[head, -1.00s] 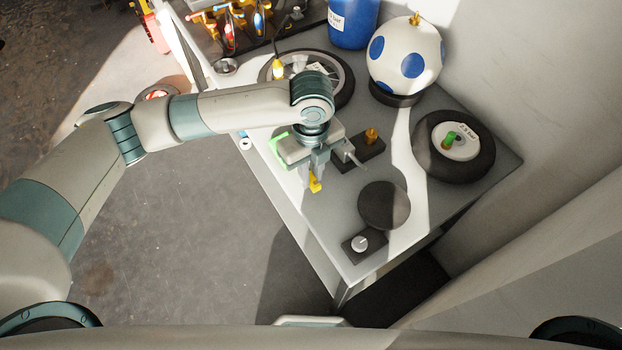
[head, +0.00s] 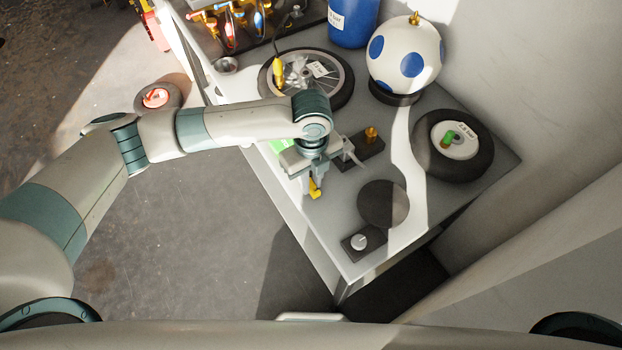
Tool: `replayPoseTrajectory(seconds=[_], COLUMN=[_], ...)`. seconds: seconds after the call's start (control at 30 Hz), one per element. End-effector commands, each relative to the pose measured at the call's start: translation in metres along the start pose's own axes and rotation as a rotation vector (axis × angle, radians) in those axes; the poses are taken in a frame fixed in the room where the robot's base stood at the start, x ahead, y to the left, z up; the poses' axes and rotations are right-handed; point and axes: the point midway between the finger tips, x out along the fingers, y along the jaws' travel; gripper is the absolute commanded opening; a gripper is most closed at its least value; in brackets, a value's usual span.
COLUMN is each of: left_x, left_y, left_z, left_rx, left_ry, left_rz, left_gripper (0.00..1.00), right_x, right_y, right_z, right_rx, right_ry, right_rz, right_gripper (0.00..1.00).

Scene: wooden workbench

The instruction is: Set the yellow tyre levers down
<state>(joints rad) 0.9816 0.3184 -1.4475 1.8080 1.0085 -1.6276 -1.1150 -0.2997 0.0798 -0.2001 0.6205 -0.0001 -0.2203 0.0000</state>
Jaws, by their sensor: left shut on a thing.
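My left gripper (head: 309,184) is over the left part of the workbench, pointing down. It is shut on the yellow tyre levers (head: 315,189), whose yellow end shows below and beside the fingers. Most of the levers are hidden by the gripper. I cannot tell whether the levers touch the bench top (head: 335,220). My right gripper is not in view.
A dark block with a brass fitting (head: 371,135) stands right of my left gripper. A round dark disc (head: 383,204) and a knob box (head: 360,242) lie nearer the front. A spoked wheel (head: 340,78), a small tyre (head: 453,146) and a spotted ball (head: 405,55) stand farther back.

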Motion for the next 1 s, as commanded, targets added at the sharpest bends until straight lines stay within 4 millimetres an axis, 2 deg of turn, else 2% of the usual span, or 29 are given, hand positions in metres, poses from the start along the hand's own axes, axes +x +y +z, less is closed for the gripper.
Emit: replayPoseTrajectory(seconds=[0.07, 0.1, 0.17, 0.47, 0.67, 0.87, 1.0], left_x=[0.003, 0.002, 0.002, 0.002, -0.006, -0.03, -0.054], left_y=[0.0, 0.0, 0.0, 0.0, 0.0, -0.001, -0.001], left_z=[0.0, 0.0, 0.0, 0.0, 0.0, 0.0, 0.001], left_rx=[0.0, 0.0, 0.0, 0.0, 0.001, 0.001, 0.001], left_ry=[0.0, 0.0, 0.0, 0.0, 0.0, 0.0, -0.002], left_rz=[0.001, 0.0, 0.001, 0.0, 0.0, -0.003, -0.003], left_gripper=[0.0, 0.25, 0.37, 0.37, 0.37, 0.37, 0.37], right_x=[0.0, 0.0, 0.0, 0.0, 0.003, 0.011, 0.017], right_y=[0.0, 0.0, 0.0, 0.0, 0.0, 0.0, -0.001], right_z=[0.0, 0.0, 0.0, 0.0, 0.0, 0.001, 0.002], right_rx=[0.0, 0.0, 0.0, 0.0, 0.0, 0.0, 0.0], right_ry=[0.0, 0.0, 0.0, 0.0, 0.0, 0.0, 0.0], right_rz=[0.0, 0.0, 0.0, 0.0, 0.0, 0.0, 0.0], right_gripper=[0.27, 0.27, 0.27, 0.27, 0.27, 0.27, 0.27])
